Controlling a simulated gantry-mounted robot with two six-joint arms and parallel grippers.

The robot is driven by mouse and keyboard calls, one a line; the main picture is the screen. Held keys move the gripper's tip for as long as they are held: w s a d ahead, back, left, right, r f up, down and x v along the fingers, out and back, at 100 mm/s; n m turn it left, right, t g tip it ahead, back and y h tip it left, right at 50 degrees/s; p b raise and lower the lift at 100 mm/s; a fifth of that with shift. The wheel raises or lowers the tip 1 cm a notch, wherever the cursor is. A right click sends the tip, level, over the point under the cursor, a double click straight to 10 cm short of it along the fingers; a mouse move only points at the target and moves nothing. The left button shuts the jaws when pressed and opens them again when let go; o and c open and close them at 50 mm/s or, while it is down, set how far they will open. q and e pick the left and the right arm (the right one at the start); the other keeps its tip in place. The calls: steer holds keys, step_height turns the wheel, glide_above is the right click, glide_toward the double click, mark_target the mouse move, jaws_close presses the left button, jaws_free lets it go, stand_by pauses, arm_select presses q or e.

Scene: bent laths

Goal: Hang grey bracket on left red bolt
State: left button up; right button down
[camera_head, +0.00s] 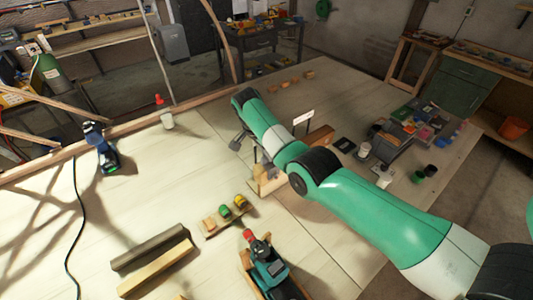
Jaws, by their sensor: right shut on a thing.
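My right arm reaches in from the lower right, and its gripper (262,154) is partly hidden behind the green arm links. It points down just above a pale wooden block (267,185) on the workbench. It is shut on a small grey piece, which seems to be the grey bracket; its shape is too small and covered to make out. I cannot pick out the red bolts; the arm may hide them. My left gripper is not in view.
On the workbench (215,265) lie two long bars (152,262), a teal power tool (268,270) and several small blocks (225,212). A blue drill (101,148) stands at left. A grey bin (390,140) with small parts is at right. The left middle is mostly clear.

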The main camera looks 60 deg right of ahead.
steer(key=shift+f, duration=0.2)
steer(key=c, duration=0.8)
jaws_free()
steer(key=shift+o, duration=0.2)
steer(key=shift+r, duration=0.15)
step_height(320, 180, up, 7)
steer(key=p, duration=0.7)
